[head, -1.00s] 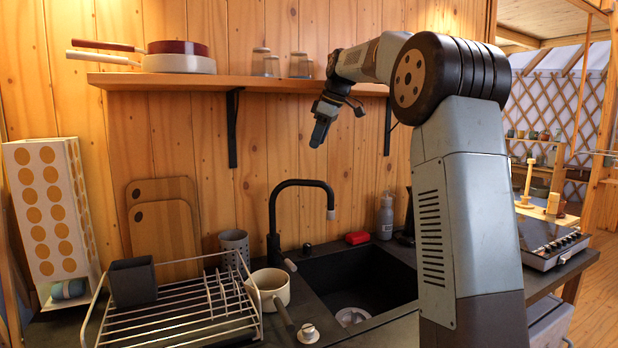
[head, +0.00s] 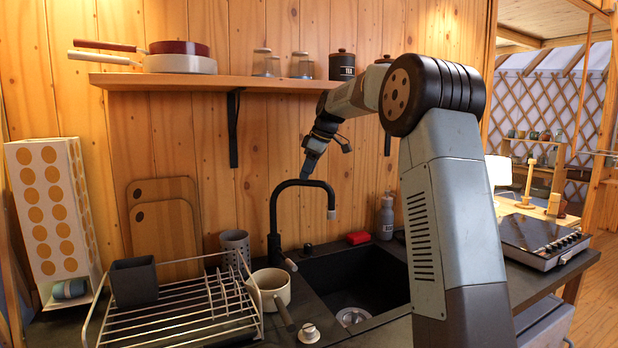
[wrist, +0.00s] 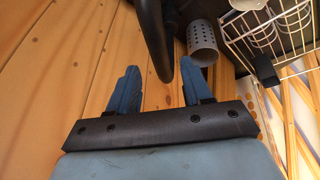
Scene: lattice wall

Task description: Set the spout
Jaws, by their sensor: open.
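The black tap's spout (head: 300,183) arches up from its base behind the sink and bends right, ending in a grey-tipped outlet (head: 331,207) over the sink's left part. My gripper (head: 309,168) points down just above the top of the arch. In the wrist view its two blue fingers (wrist: 160,66) are apart. The dark spout (wrist: 155,40) shows in the gap between them, closer to the right finger. I cannot tell whether either finger touches it.
The black sink (head: 360,280) lies below. A dish rack (head: 180,318) with a dark cup (head: 133,281) stands left of it, beside a cream pot (head: 270,288). A wooden shelf (head: 200,82) with pans and glasses is above. A soap bottle (head: 386,217) and red sponge (head: 358,238) stand behind the sink.

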